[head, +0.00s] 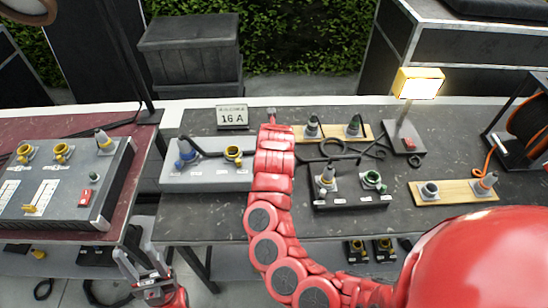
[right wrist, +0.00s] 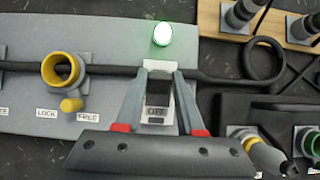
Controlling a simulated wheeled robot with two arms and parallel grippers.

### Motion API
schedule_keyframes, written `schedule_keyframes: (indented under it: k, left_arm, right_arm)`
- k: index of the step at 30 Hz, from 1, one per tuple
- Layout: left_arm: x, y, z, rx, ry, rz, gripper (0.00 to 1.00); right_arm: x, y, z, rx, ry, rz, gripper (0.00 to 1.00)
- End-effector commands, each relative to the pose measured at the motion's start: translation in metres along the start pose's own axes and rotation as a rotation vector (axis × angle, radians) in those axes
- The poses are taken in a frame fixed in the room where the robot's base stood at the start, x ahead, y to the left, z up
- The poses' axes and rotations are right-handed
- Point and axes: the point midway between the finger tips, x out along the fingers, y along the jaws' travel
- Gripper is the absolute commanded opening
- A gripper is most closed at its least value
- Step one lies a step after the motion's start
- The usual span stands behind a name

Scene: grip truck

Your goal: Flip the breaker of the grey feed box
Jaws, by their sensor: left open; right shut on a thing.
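The grey feed box (head: 208,180) lies on the dark table, left of my right arm in the head view. The right wrist view shows its grey top (right wrist: 110,40) with a yellow socket (right wrist: 62,70). Its breaker (right wrist: 157,95), a pale plate with a dark middle, reads OFF on its lower part. My right gripper (right wrist: 158,103) is shut on the breaker, one finger on each side; my arm hides it in the head view. A green lamp (right wrist: 162,34) glows just above. My left gripper (head: 147,268) is open and empty, low in the gap between tables.
A black cable (right wrist: 215,75) runs past the breaker. A black box with sockets (head: 350,200) stands right of my arm. A larger grey panel (head: 100,205) is on the left table. A 16 A sign (head: 232,117) and a lit lamp (head: 418,84) stand farther back.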

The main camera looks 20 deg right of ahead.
Motion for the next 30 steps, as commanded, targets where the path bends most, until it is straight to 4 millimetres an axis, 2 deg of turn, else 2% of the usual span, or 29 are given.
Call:
schedule_keyframes:
  k: [1,4,18,19,21,23,24,30]
  left_arm:
    - [-0.0080,0.0004,0.0013,0.000,0.000,0.000,0.51]
    - [-0.0116,0.0006,0.0019,0.000,0.000,0.000,0.51]
    - [-0.0122,0.0006,0.0020,0.000,0.000,0.000,0.51]
    - [-0.0122,0.0006,0.0020,0.000,0.000,0.000,0.51]
    - [-0.0122,0.0006,0.0021,0.000,0.000,0.000,0.51]
    - [-0.0122,0.0006,0.0020,0.000,0.000,0.000,0.51]
    - [-0.0122,0.0006,0.0021,0.000,0.000,0.000,0.51]
    - [-0.0122,0.0006,0.0020,0.000,0.000,0.000,0.51]
  right_arm:
    - [0.0038,0.0001,-0.0021,0.000,0.008,0.001,0.00]
    - [0.0026,-0.0001,-0.0007,-0.001,0.020,-0.001,0.00]
    - [0.0012,0.0003,-0.0009,-0.002,0.032,-0.001,0.00]
    - [0.0012,0.0003,-0.0009,-0.002,0.032,-0.001,0.42]
    - [0.0012,0.0004,-0.0008,-0.002,0.031,-0.001,0.55]
    - [0.0012,0.0004,-0.0006,-0.002,0.031,-0.001,0.66]
    - [0.0011,0.0003,-0.0004,-0.002,0.030,-0.001,0.68]
    - [0.0010,0.0003,-0.0001,-0.001,0.029,-0.001,0.68]
